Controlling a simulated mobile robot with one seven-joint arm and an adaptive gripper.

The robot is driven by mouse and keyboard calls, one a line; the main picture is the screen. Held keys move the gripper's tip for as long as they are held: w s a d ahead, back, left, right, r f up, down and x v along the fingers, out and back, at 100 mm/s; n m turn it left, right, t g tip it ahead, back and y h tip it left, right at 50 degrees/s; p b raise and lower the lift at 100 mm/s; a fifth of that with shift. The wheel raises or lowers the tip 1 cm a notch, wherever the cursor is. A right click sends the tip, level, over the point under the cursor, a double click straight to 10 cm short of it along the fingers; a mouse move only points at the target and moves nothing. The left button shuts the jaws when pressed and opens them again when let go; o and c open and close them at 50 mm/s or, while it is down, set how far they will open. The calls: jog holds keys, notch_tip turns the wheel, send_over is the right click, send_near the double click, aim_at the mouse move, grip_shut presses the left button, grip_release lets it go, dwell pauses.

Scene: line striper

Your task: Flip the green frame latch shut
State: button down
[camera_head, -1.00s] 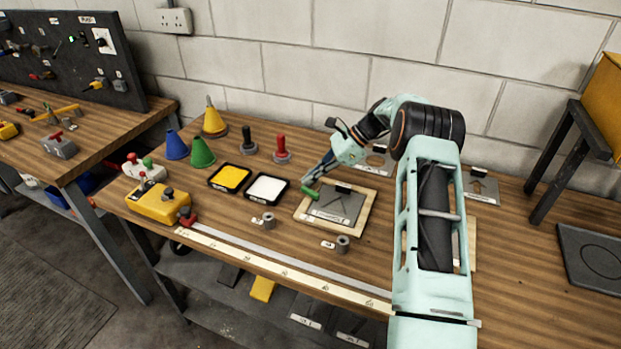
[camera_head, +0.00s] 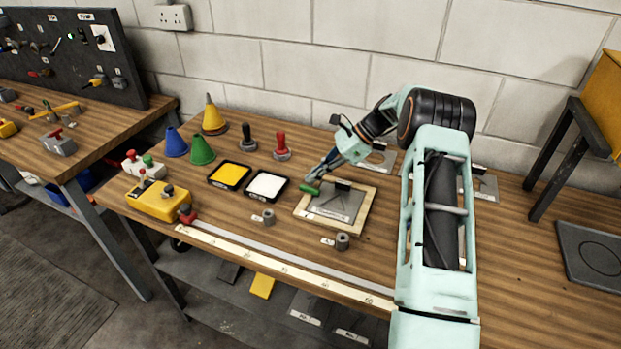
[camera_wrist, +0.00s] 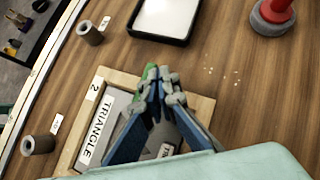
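The green frame latch (camera_head: 309,190) is a small bar at the far left corner of a wooden frame (camera_head: 366,215), which holds a grey plate labelled TRIANGLE (camera_wrist: 118,108). My gripper (camera_head: 312,179) is low over that corner, just behind the latch in the head view. In the wrist view my fingertips (camera_wrist: 163,74) are drawn together, and a bit of the latch (camera_wrist: 150,72) shows right beside the left fingertip. The fingers hide most of the latch, and whether they touch it is unclear.
A white pad (camera_head: 267,185) and a yellow pad (camera_head: 230,175) lie left of the frame. A red-handled stamp (camera_head: 281,147) stands behind. Two grey cylinders (camera_head: 342,241) (camera_head: 268,217) stand in front. My arm covers the table to the right.

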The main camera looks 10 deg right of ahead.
jog(key=v, duration=1)
jog(key=shift+d+r, duration=0.25)
jog(key=shift+w, duration=0.1)
